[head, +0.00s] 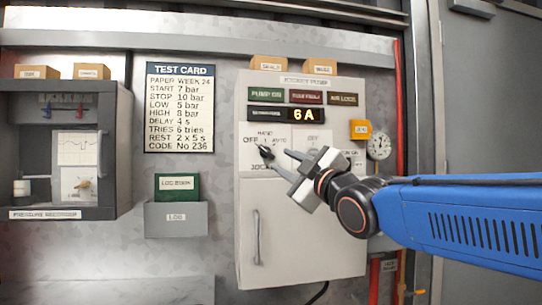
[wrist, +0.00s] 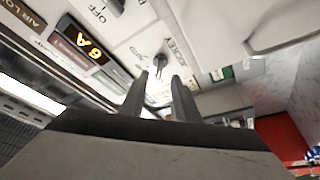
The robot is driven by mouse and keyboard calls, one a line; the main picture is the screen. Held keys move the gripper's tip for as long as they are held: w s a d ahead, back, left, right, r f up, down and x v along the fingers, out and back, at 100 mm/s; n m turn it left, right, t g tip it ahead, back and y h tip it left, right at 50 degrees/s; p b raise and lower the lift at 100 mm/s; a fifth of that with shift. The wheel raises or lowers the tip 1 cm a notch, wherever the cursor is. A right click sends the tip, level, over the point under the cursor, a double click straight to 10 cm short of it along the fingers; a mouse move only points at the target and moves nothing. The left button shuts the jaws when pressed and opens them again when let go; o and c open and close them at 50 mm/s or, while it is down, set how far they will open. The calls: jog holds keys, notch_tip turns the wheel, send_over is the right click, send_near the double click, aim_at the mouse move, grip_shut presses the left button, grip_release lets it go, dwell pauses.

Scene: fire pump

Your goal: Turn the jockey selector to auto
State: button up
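The jockey selector is a small black knob (head: 266,152) on the white pump panel (head: 255,88), below the printed OFF, HAND and AUTO marks. In the wrist view the knob (wrist: 159,61) stands beside the JOCKEY label. Its exact pointing direction is too small to tell. My gripper (head: 281,161) is just right of and below the knob in the head view. In the wrist view my gripper (wrist: 160,76) has its two dark fingers apart, with the knob just beyond the gap between their tips. Nothing is held, and contact with the knob cannot be made out.
A lit display (head: 304,115) reads 6 A above the selector. A yellow box (head: 359,129) and a round gauge (head: 379,145) lie to the right. A cabinet door with a handle (head: 257,237) is below. A second dark knob (wrist: 117,5) shows at the wrist view's top edge.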

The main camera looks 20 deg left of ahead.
aim_at(269, 154)
jog(key=x, duration=0.8)
jog(key=shift+a, duration=0.1)
jog(key=c, duration=0.7)
